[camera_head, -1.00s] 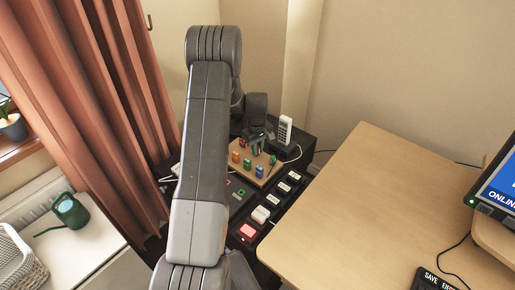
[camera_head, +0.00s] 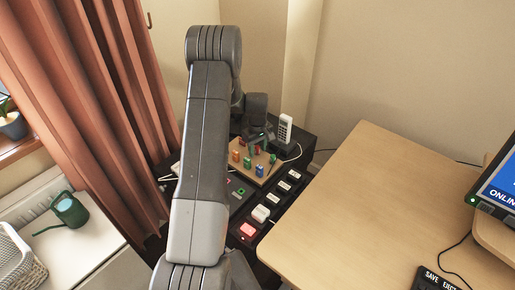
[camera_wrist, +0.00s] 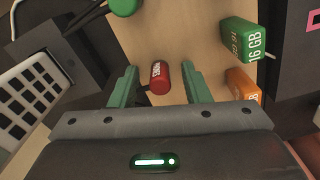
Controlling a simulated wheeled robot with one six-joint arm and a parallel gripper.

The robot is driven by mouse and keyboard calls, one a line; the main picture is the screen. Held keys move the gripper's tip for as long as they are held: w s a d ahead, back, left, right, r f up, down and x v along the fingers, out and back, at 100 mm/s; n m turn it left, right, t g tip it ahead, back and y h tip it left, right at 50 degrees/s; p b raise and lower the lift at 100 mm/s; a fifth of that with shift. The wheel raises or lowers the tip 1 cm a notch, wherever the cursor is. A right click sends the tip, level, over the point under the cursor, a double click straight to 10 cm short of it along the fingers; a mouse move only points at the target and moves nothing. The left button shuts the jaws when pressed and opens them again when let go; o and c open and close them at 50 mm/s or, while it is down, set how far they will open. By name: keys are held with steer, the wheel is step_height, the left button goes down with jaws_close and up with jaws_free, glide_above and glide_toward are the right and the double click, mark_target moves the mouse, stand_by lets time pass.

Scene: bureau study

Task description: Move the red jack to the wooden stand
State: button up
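The jack is not gripped. A thin dark pin shows at its left; whether it is seated in the stand I cannot tell. In the head view my gripper (camera_head: 258,137) is low over the stand (camera_head: 262,181), and the jack is too small and partly hidden to make out surely.
A green 16 GB stick (camera_wrist: 238,40) and an orange one (camera_wrist: 243,84) stand at the right edge of the stand. A white phone (camera_head: 285,129) is close behind. A row of keys, one lit red (camera_head: 248,230), lies in front. A wooden desk (camera_head: 380,200) is at right.

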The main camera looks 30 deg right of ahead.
mark_target(257, 147)
steer(key=shift+r, duration=0.1)
step_height(257, 147, up, 14)
steer(key=shift+f+b, duration=0.2)
steer(key=shift+b, duration=0.15)
steer(key=shift+f, duration=0.1)
step_height(257, 147, down, 14)
steer(key=shift+r+p, duration=0.2)
steer(key=shift+p, duration=0.2)
steer(key=shift+r, duration=0.1)
steer(key=shift+r, duration=0.1)
stand_by(0.5)
